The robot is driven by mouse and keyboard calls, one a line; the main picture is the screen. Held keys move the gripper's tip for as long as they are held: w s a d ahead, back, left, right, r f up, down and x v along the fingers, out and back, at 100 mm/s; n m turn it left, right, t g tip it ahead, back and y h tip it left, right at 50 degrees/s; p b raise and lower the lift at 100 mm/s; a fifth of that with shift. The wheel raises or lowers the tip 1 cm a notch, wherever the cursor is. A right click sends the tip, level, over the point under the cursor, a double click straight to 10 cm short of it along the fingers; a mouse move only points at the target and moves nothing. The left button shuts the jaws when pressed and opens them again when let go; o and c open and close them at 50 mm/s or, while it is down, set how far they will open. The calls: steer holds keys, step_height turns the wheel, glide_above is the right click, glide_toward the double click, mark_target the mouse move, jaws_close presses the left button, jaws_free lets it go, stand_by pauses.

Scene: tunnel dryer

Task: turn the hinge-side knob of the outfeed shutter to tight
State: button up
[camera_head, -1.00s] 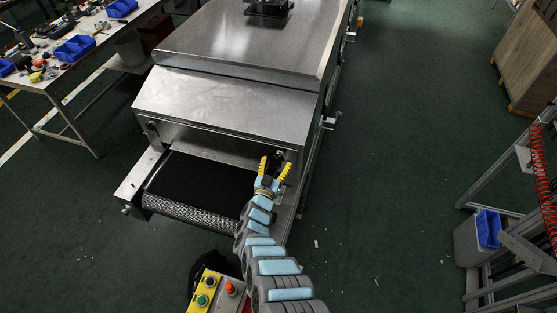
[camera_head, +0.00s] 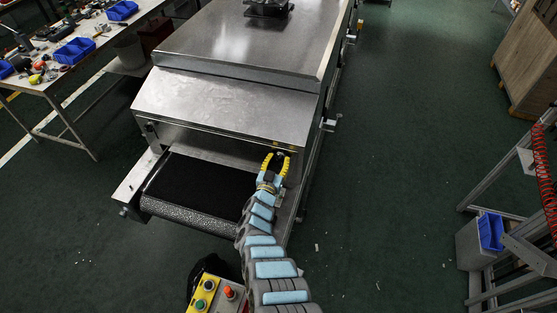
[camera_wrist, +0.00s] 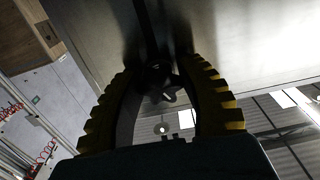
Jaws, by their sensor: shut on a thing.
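My gripper (camera_head: 276,157) is at the right side of the dryer's outfeed opening, its yellow-padded fingers drawn in. In the wrist view, a dark lobed knob (camera_wrist: 160,83) sits between the two fingers of my gripper (camera_wrist: 159,70), which are shut on it. The fingers and the dim light hide how the knob's lobes are seated, and I cannot read its setting. In the head view the gripper covers most of this knob. Another dark knob (camera_head: 151,129) shows at the left side of the opening. I cannot make out the shutter's edges.
The black outfeed belt (camera_head: 200,185) lies below and left of my gripper. The steel hood (camera_head: 225,105) is just above it. A control box (camera_head: 209,290) with buttons stands at the front. A cluttered table (camera_head: 80,62) is at the left.

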steer(key=shift+m, duration=0.4)
steer(key=shift+f+m+b, duration=0.15)
steer(key=shift+m+b, duration=0.55)
steer(key=shift+m, duration=0.9)
steer(key=m+b, duration=0.2)
steer(key=m, duration=0.1)
steer(key=shift+f, duration=0.1)
steer(key=m+b, duration=0.2)
steer(key=m, duration=0.1)
steer(key=shift+m+b, duration=0.4)
steer(key=m+b, duration=0.2)
steer(key=m, duration=0.1)
steer(key=shift+m+b, duration=0.3)
steer(key=shift+b, duration=0.05)
steer(key=m+b, duration=0.2)
steer(key=m, duration=0.1)
steer(key=shift+m+b, duration=0.3)
steer(key=shift+b, duration=0.05)
steer(key=m+b, duration=0.1)
steer(key=m, duration=0.1)
steer(key=m+b, duration=0.1)
steer(key=m, duration=0.1)
steer(key=shift+r+b, duration=0.3)
steer(key=shift+b, duration=0.1)
steer(key=shift+a+r+m+b, duration=0.1)
steer(key=shift+m+b, duration=0.2)
steer(key=shift+m, duration=0.3)
steer(key=shift+r, duration=0.1)
